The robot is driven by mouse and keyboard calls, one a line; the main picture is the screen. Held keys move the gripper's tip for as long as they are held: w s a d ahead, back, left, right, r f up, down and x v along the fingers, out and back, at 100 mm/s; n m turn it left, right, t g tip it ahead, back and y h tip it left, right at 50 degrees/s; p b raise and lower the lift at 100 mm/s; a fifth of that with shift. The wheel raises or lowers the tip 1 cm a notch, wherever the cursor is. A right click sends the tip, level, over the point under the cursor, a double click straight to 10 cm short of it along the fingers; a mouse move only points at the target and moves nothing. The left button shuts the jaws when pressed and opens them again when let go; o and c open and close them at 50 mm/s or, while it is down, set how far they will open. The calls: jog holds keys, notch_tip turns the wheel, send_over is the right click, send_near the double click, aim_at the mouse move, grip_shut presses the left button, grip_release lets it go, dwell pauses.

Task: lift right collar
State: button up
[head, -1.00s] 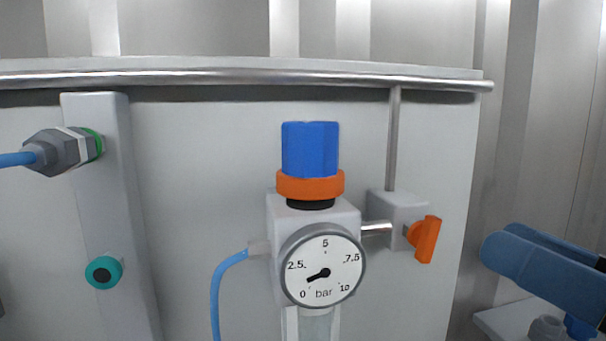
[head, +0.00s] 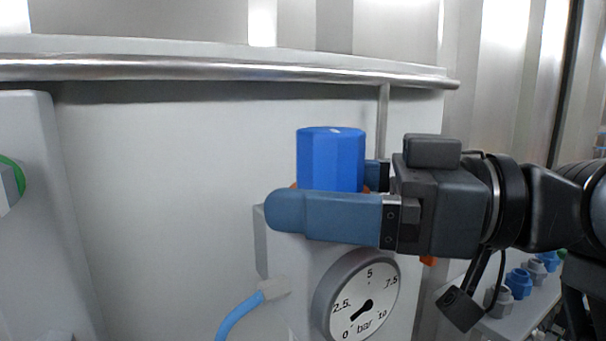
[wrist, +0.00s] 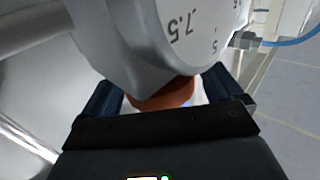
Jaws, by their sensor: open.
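The orange collar (wrist: 165,94) sits under the blue knob (head: 331,158) of the pressure regulator. In the head view my gripper (head: 322,196) hides nearly all of the collar; only slivers of orange show beside the near finger. The near finger crosses in front of the collar, and the far finger passes behind the knob. In the wrist view the collar lies between the two fingers of my gripper (wrist: 163,84), which are apart. I cannot tell whether either finger touches it.
The pressure gauge (head: 364,302) is just below the near finger, with a blue hose (head: 238,312) at its left. A metal rail (head: 220,69) runs along the panel above the knob. Blue and grey fittings (head: 519,283) stand at the lower right.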

jog(key=shift+w+a, duration=0.1)
jog(key=shift+a, duration=0.6)
jog(key=c, duration=1.4)
jog(key=shift+r, duration=0.75)
jog(key=o, duration=1.4)
jog(key=s+d+b, duration=0.1)
jog(key=d, duration=0.6)
jog(key=shift+s+d, duration=0.25)
jog(key=shift+d, duration=0.1)
jog(key=shift+d, duration=0.15)
